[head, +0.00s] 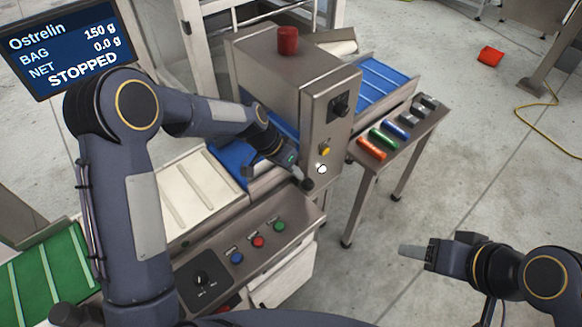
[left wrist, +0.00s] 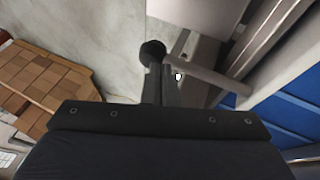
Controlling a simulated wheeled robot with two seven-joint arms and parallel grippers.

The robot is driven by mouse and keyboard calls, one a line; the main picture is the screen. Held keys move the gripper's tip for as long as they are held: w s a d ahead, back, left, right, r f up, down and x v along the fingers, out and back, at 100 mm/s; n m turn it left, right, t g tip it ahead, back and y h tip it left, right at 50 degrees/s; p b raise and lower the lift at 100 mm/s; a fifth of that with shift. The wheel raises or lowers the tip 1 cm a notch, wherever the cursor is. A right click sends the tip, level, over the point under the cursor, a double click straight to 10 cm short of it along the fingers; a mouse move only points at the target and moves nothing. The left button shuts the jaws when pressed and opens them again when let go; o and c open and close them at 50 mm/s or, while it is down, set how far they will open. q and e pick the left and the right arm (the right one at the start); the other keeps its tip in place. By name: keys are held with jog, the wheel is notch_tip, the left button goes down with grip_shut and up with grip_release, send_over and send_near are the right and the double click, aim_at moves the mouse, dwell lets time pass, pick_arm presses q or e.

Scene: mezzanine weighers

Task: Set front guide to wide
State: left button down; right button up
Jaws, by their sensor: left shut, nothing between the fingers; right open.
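A dark ball knob (head: 308,184) sits at the front of the steel machine's belt, beside the tall housing. In the left wrist view the ball knob (left wrist: 153,50) is just beyond my fingertips, with a grey rod (left wrist: 208,77) running to the right beside it. I take these for the front guide's handle and bar; its setting cannot be read. My left gripper (head: 298,174) is shut and empty, its tip close to the knob; I cannot tell whether they touch. My right gripper (head: 412,251) is open and empty over the floor at the right.
A steel housing (head: 275,75) with a red beacon (head: 288,40) stands behind my left gripper. A control panel (head: 200,280) has blue, red and green buttons. A side table (head: 425,130) bears several coloured pieces. The screen (head: 65,50) reads STOPPED.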

pick_arm(q)
jog(key=v, duration=0.6)
jog(key=shift+r, duration=0.15)
jog(key=shift+s, duration=0.1)
